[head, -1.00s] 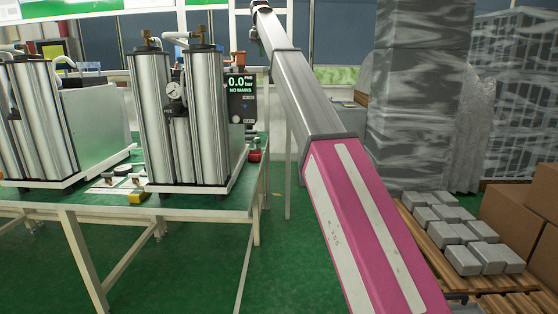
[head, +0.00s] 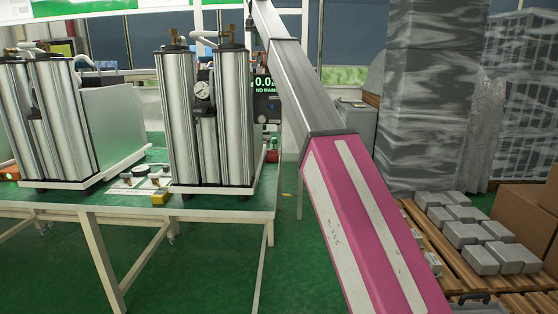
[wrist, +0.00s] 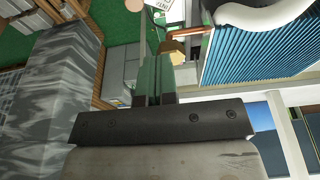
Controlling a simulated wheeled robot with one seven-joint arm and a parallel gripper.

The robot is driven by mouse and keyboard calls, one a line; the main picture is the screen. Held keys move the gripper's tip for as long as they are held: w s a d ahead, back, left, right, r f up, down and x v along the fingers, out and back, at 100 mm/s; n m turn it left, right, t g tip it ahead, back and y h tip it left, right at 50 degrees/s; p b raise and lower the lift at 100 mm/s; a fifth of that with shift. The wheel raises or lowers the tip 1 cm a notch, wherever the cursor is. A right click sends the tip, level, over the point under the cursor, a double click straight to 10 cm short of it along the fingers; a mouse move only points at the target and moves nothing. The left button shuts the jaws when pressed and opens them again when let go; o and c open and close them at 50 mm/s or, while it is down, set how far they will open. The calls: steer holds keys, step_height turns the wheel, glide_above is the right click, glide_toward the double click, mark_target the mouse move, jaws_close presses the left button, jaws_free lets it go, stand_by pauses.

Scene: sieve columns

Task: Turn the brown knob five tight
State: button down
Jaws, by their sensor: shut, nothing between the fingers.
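Two brown knobs stand on top of the nearer silver twin column (head: 184,120), one at the left (head: 174,37) and one at the right (head: 227,32). No number on them is readable, so I cannot tell which is five. In the wrist view a brown knob (wrist: 172,47) shows just beyond and right of the fingertips of my gripper (wrist: 153,62). The fingers are together and empty. I cannot tell whether they touch the knob. In the head view my arm reaches up to the top edge, right of the column, and the fingers do not show clearly.
The column stands on a green-topped table (head: 150,205) with a gauge (head: 202,90) and a display (head: 266,95) on it. A second twin column (head: 45,120) stands left. A pallet of grey blocks (head: 480,240) and cartons (head: 525,212) are at the right. Green floor lies between.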

steer(key=shift+s+f, duration=0.1)
steer(key=shift+f, duration=1.65)
steer(key=shift+f, duration=0.25)
steer(key=shift+s+a, duration=0.15)
steer(key=shift+a, duration=0.8)
steer(key=shift+s+a, duration=0.1)
steer(key=shift+s, duration=0.15)
steer(key=w+v, duration=0.1)
steer(key=v, duration=0.5)
steer(key=shift+w+r, duration=0.4)
steer(key=shift+w, duration=0.05)
